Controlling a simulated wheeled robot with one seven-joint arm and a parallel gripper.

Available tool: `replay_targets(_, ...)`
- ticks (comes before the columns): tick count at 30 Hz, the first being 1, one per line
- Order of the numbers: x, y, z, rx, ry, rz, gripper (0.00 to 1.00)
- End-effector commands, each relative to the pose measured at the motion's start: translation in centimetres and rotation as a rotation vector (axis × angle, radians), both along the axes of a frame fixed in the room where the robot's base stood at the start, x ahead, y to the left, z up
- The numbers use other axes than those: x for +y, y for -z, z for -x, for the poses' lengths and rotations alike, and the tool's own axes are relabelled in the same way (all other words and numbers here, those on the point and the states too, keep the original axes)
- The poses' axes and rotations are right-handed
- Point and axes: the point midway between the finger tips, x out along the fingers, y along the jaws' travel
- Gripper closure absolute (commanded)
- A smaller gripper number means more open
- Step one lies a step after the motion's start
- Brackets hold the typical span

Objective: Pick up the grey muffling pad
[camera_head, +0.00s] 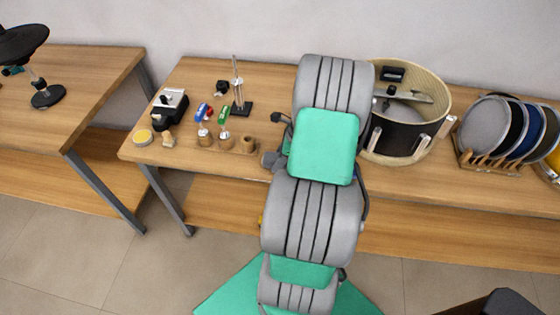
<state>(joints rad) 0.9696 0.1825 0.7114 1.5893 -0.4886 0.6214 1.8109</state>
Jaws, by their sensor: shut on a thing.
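A round grey pad (485,125) stands on edge at the left end of a wooden rack (488,163) on the right of the table. It leans among several other round pads and looks clear of my arm. My arm rises through the middle of the head view and covers part of the table. I cannot make out my gripper or its fingertips. An open drum (440,100) with a pale rim stands just right of my arm. Dark and grey parts show inside it, and I cannot tell what they are.
The long wooden table (270,75) holds a small tool stand (238,100), blue and green handled tools in a wooden holder (225,143), a black and silver device (170,103) and a round yellow-topped tin (143,137). Another table (85,75) with a black lamp-like stand is at left.

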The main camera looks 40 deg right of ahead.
Motion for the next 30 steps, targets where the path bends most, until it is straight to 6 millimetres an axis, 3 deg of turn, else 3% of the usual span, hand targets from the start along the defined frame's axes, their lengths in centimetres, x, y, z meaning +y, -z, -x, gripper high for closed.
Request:
replay_targets(10, 0.0, 0.0, 0.0, 0.000, 0.000, 0.000, 0.88)
replay_targets(20, 0.0, -0.4, 0.0, -0.001, 0.000, 0.002, 0.89)
replay_targets(26, -0.2, -3.2, -0.1, -0.004, 0.000, 0.005, 0.89)
replay_targets(30, 0.1, -6.9, 3.0, -0.004, 0.005, 0.007, 0.89)
